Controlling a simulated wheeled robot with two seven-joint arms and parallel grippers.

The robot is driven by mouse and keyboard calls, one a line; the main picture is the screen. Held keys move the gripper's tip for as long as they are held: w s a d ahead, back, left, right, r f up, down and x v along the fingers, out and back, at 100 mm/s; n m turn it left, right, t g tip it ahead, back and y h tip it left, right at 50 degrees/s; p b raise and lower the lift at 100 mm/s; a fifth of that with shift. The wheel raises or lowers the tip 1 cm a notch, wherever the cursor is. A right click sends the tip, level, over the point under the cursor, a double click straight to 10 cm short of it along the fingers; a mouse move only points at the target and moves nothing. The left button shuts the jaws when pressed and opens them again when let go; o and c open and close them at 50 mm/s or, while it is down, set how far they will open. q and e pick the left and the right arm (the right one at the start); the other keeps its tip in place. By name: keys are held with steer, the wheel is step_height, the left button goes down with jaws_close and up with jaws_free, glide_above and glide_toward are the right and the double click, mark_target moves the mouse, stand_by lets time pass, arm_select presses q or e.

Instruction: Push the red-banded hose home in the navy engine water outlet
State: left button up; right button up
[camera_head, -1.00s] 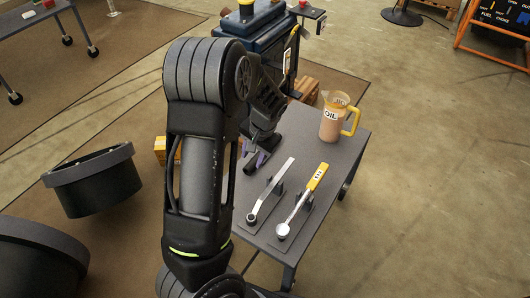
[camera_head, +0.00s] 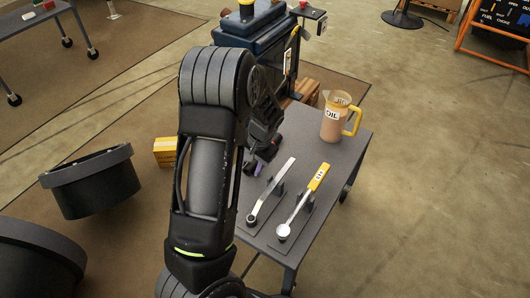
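The navy engine (camera_head: 272,42) stands at the top centre, partly behind my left arm. Its water outlet cannot be made out. My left gripper (camera_head: 263,156) is just past the far left edge of the grey cart, on the engine's near side. It is small and dark, with a purple part at its tip. A small reddish spot shows beside it, but I cannot tell whether this is the red-banded hose. Whether the fingers are open or shut is unclear. My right gripper is out of view.
The grey cart (camera_head: 335,170) holds an oil jug (camera_head: 333,120), a wrench (camera_head: 270,190) and a yellow-handled tool (camera_head: 303,202). A yellow box (camera_head: 165,151) sits on the floor left of my arm. Open floor lies to the right.

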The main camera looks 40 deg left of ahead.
arm_select(q)
steer(key=shift+c, duration=0.6)
jaws_close()
